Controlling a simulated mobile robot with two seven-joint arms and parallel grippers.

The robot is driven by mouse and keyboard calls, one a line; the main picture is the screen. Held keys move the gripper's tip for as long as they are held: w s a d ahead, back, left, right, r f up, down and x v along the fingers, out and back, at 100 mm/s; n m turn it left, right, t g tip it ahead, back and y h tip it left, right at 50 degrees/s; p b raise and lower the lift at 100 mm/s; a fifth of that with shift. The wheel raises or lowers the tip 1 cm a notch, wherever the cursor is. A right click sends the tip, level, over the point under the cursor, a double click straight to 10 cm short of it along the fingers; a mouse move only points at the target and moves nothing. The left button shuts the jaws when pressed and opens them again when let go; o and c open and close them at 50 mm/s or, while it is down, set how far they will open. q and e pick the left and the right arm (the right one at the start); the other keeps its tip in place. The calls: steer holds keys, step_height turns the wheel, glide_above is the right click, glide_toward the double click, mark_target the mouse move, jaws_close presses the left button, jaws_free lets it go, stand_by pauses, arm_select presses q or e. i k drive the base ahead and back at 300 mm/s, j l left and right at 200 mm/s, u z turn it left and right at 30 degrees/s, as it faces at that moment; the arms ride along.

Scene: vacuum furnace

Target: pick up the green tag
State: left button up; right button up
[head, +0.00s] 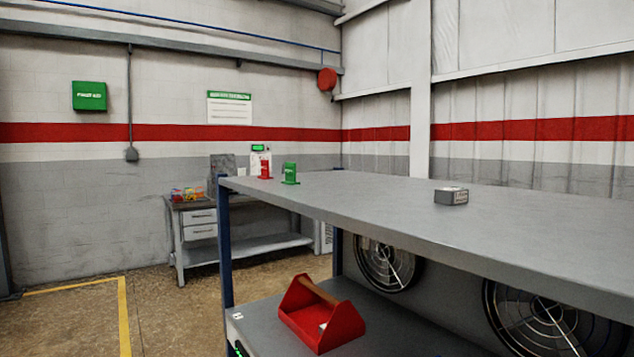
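A small upright green tag (290,173) stands near the far left end of the grey shelf top (400,208). A similar red tag (265,169) stands close to its left. The writing on both is too small to read. Neither of my grippers shows in the head view.
A small grey box (451,196) sits on the shelf top, right of centre. A red tool carrier (322,313) stands on the lower shelf. A workbench (240,240) stands by the back wall. Floor (70,320) at the left is open, with yellow lines.

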mark_target(291, 168)
steer(key=i+j+z, duration=0.15)
steer(key=j+z, duration=0.15)
steer(key=i+j+z, duration=0.25)
steer(key=j+z, duration=0.6)
steer(key=j, duration=0.2)
steer(key=i, duration=0.05)
